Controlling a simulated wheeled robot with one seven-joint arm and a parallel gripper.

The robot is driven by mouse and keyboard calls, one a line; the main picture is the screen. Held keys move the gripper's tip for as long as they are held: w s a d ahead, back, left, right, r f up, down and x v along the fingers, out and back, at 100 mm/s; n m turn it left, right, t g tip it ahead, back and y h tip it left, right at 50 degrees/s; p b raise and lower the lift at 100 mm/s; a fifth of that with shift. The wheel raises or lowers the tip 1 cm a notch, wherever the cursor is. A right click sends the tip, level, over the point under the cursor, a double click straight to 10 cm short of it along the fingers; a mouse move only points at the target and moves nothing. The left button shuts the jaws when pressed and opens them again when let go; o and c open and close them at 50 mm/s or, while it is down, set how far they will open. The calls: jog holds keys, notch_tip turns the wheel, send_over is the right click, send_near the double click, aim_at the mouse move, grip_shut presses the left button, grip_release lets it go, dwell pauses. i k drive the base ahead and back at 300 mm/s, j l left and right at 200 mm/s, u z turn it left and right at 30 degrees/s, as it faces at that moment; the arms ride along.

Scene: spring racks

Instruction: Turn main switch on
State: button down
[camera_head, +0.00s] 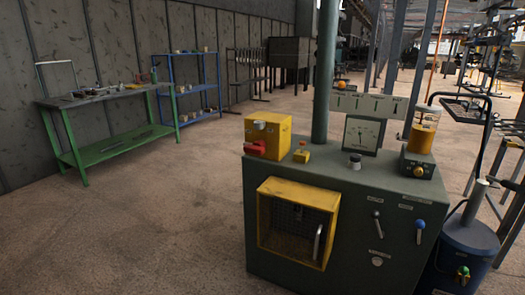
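A grey-green machine cabinet (350,240) stands at centre right. On its top left corner is a yellow box (277,132) with a red handle-like part (255,148) low on its front and a grey round part (259,125) above. This may be the main switch; no readable label confirms it, and its on or off position cannot be told. Beside it is a small yellow control box (301,156) with a red-orange button on top. My gripper is not in view.
The cabinet also carries a dial gauge (363,134), a black knob (355,161), a blue-knobbed lever (419,231) and a yellow-framed mesh opening (296,226). A blue canister (467,255) stands close right. A green workbench (108,130) is far left. Floor left of the cabinet is clear.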

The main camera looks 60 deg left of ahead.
aim_at(258, 149)
jog(key=u, duration=2.65)
